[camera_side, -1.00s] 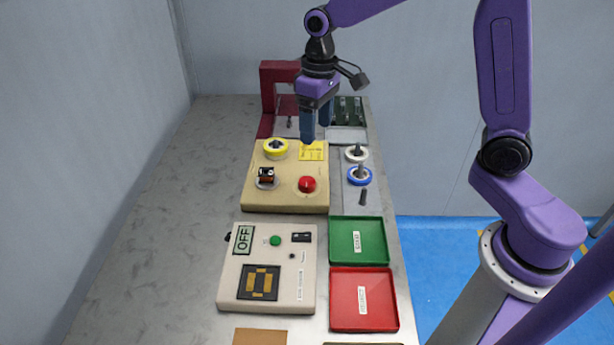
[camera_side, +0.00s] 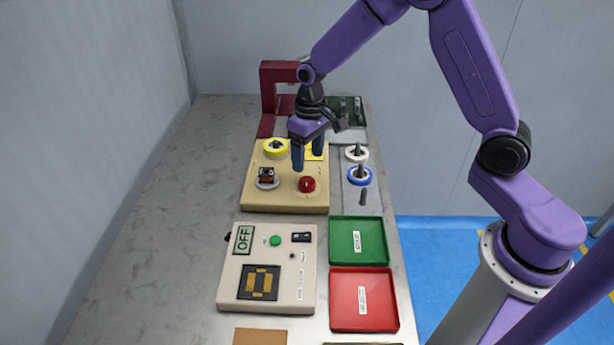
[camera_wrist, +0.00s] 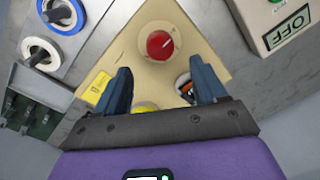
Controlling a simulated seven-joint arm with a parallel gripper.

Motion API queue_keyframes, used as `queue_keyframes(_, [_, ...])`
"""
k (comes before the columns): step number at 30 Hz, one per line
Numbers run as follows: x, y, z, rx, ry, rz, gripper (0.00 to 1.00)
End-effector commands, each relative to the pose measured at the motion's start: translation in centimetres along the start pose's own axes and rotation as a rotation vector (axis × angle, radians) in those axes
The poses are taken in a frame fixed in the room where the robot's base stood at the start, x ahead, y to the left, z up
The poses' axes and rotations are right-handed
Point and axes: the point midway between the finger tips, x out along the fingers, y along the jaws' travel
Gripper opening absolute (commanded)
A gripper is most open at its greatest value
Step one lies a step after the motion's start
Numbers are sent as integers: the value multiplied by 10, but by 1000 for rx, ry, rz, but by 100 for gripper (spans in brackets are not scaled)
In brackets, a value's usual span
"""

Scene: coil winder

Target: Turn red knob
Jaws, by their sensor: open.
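The red knob (camera_side: 307,184) sits at the front right of the beige winder board (camera_side: 285,205). In the wrist view the red knob (camera_wrist: 160,45) lies ahead of the fingertips, with a small mark beside it on the board. My gripper (camera_side: 308,164) is open and empty, pointing down above the board. Its blue fingers are apart, just behind the knob in the side view, and do not appear to touch it. In the wrist view my gripper (camera_wrist: 161,82) spans the space below the knob.
A small black-and-red coil part (camera_side: 267,176) stands left of the knob. A yellow spool (camera_side: 276,148) is behind it. A white spool (camera_side: 357,153) and a blue-rimmed spool (camera_side: 359,175) stand to the right. An OFF-labelled tester box (camera_side: 230,295) and green tray (camera_side: 372,258) are in front.

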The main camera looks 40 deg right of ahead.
Motion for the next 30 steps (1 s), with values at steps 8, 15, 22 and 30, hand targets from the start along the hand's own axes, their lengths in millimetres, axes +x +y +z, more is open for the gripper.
queue_keyframes(8, [49, 0, 1, 0, -3, 0, 71])
queue_keyframes(15, [68, 0, 0, 0, 0, 0, 71])
queue_keyframes(22, [71, 0, 0, -1, 1, 0, 71])
queue_keyframes(30, [71, 0, 0, -1, 0, 0, 19])
